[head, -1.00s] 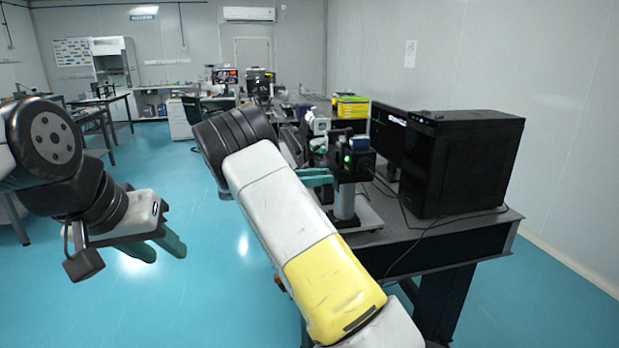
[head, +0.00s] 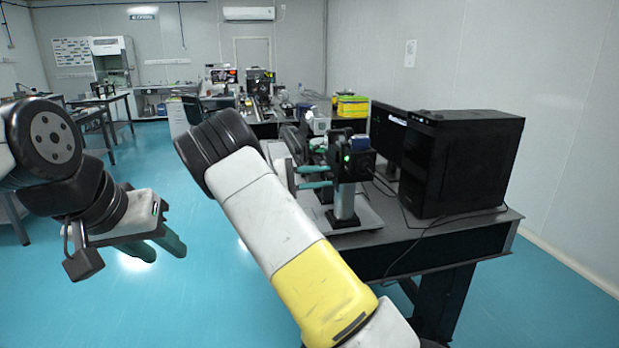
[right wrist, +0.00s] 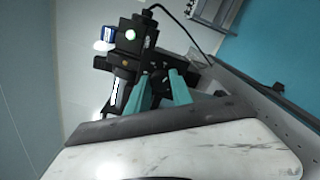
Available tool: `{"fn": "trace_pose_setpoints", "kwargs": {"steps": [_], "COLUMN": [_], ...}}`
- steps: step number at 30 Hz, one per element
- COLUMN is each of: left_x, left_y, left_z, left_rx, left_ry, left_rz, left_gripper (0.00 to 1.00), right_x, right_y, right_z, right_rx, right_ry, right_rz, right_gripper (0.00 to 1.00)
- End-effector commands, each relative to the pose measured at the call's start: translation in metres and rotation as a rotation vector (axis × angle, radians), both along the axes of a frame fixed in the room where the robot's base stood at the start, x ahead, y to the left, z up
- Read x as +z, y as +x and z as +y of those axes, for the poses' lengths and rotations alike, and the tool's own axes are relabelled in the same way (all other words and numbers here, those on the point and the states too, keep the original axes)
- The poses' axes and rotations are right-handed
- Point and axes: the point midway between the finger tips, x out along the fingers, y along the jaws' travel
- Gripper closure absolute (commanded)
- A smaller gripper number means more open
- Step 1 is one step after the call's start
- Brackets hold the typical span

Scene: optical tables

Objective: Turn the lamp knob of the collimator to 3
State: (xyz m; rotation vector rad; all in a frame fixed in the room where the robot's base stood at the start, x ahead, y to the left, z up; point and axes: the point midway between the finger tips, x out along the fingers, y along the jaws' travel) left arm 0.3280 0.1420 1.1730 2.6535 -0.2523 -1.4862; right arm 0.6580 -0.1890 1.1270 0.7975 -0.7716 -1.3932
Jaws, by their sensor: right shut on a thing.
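The collimator is a black boxy unit (head: 355,160) with a green light, on a post above a base plate at the near end of the right-hand optical table. In the right wrist view its black body (right wrist: 128,38) and green light show at upper left. My right gripper (head: 330,174) reaches it from the left, its teal fingers one above the other. In the right wrist view the fingers (right wrist: 160,85) point at the unit and straddle the lamp knob, which is hidden; its number cannot be read. My left gripper (head: 168,246) hangs empty and open over the floor at left.
A black computer case (head: 468,160) and a dark monitor (head: 390,132) stand right of the collimator on the optical table (head: 440,235). Cables trail over the tabletop. Yellow boxes (head: 352,106) stand behind.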

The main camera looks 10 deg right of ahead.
Motion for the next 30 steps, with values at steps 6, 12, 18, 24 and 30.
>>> {"fn": "trace_pose_setpoints", "kwargs": {"steps": [6, 12, 18, 24, 30], "left_x": [0.0, 0.0, 0.0, 0.0, 0.0], "left_y": [0.0, 0.0, 0.0, 0.0, 0.0], "left_z": [0.0, 0.0, 0.0, 0.0, 0.0], "left_rx": [0.0, 0.0, 0.0, 0.0, 0.0], "left_ry": [0.0, 0.0, 0.0, 0.0, 0.0], "left_rz": [0.0, 0.0, 0.0, 0.0, 0.0], "left_gripper": [0.64, 0.64, 0.64, 0.64, 0.64], "right_x": [-0.0012, -0.0017, -0.0018, -0.0019, -0.0019], "right_y": [0.0002, 0.0001, 0.0, 0.0, 0.0], "right_z": [0.0016, 0.0015, 0.0012, 0.0013, 0.0013], "right_rx": [0.003, 0.003, 0.003, 0.002, 0.003], "right_ry": [0.008, 0.012, 0.013, 0.015, 0.015], "right_rz": [-0.167, -0.277, -0.339, -0.36, -0.362], "right_gripper": [1.0, 1.0, 1.0, 1.0, 1.0]}}
